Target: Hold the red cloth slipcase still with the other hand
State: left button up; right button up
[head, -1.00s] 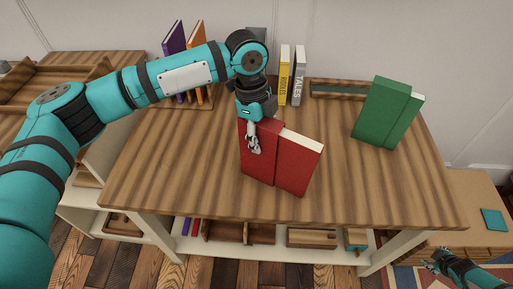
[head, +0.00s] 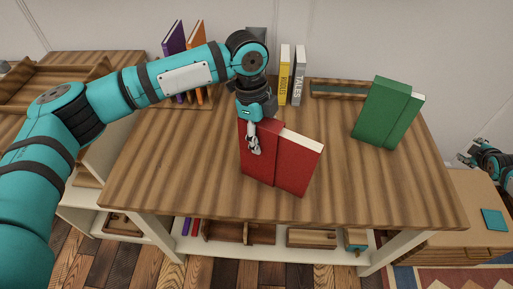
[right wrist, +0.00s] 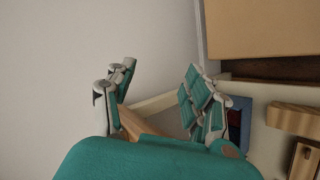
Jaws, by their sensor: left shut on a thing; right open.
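The red cloth slipcase (head: 257,165) stands upright at the middle of the wooden table. A red book (head: 299,166) with a pale top page edge sticks out of its right side. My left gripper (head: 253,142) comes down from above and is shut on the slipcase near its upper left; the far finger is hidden. My right gripper (head: 468,160) is open and empty, off the table's right side and well apart from the slipcase. Its spread fingers also show in the right wrist view (right wrist: 160,88), with nothing between them.
A green slipcase (head: 379,112) with a green book (head: 407,121) stands at the table's right. Yellow (head: 284,75) and grey (head: 299,76) books stand at the back, near a shallow wooden tray (head: 338,96). The table (head: 190,185) is clear in front and left of the red slipcase.

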jog(key=w+a+r+n+t+y, duration=0.1)
jog(key=w+a+r+t+y, duration=0.15)
jog(key=w+a+r, duration=0.8)
jog(key=w+a+r+n+t+y, duration=0.15)
jog(key=w+a+r+y, duration=0.4)
jog(key=a+r, duration=0.85)
jog(key=s+d+f+m+t+h, duration=0.4)
jog(key=s+d+m+h, duration=0.2)
jog(key=d, duration=0.1)
jog(key=s+r+t+y, duration=0.1)
jog(key=s+t, duration=0.1)
jog(key=s, duration=0.4)
jog(key=n+g+y, duration=0.6)
jog(key=g+y, duration=0.6)
jog(key=y, duration=0.6)
send_near(290, 158)
jog(key=x, duration=0.3)
jog(key=f+x, duration=0.1)
jog(key=x, duration=0.3)
jog(key=w+x, duration=0.1)
jog(key=x, duration=0.2)
jog(key=shift+w+d+f, duration=0.1)
jog(key=shift+w+f, duration=0.05)
jog(key=shift+f, duration=0.15)
